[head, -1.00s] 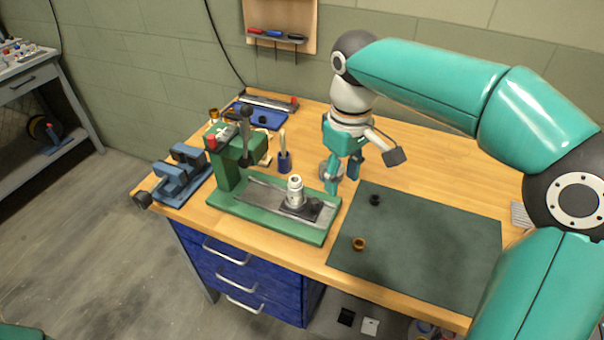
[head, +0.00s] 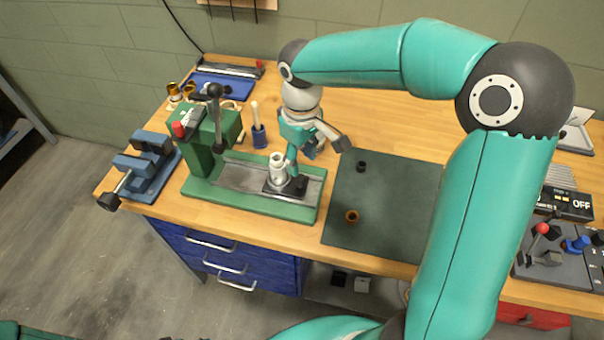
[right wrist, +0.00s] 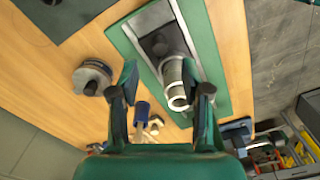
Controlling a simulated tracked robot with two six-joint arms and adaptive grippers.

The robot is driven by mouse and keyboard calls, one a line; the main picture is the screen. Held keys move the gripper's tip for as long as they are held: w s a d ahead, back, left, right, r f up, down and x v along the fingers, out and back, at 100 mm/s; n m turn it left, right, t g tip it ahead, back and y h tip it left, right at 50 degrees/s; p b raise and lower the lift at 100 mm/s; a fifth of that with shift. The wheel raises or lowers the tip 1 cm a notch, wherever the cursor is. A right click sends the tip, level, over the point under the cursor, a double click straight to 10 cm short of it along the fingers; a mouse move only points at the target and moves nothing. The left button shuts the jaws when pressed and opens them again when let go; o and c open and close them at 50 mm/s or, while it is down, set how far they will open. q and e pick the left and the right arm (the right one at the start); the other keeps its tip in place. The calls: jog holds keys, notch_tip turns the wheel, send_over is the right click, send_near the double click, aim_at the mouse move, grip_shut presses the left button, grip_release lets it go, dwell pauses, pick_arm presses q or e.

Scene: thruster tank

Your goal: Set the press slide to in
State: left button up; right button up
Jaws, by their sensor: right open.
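The green press (head: 207,152) stands on the workbench, with a long grey rail on its green base. The press slide (head: 291,187), a dark carriage, is at the right end of the rail, away from the press column. A silver cylindrical piece (head: 278,170) stands upright on it; it also shows in the right wrist view (right wrist: 174,78). My right gripper (head: 303,160) is open, low over the slide. In the right wrist view the open fingers (right wrist: 160,72) straddle the cylinder, closer on the right; contact is unclear. My left gripper is out of view.
A blue vise (head: 150,165) is left of the press. A blue holder (head: 259,135) stands behind the rail. A dark mat (head: 385,205) with a black ring (head: 361,166) and a brass ring (head: 351,216) lies to the right. A control box (head: 555,255) is at far right.

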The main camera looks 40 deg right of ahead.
aim_at(301, 177)
notch_tip(301, 177, down, 7)
jog(key=shift+w+r, duration=0.15)
grip_shut()
dwell(0.4)
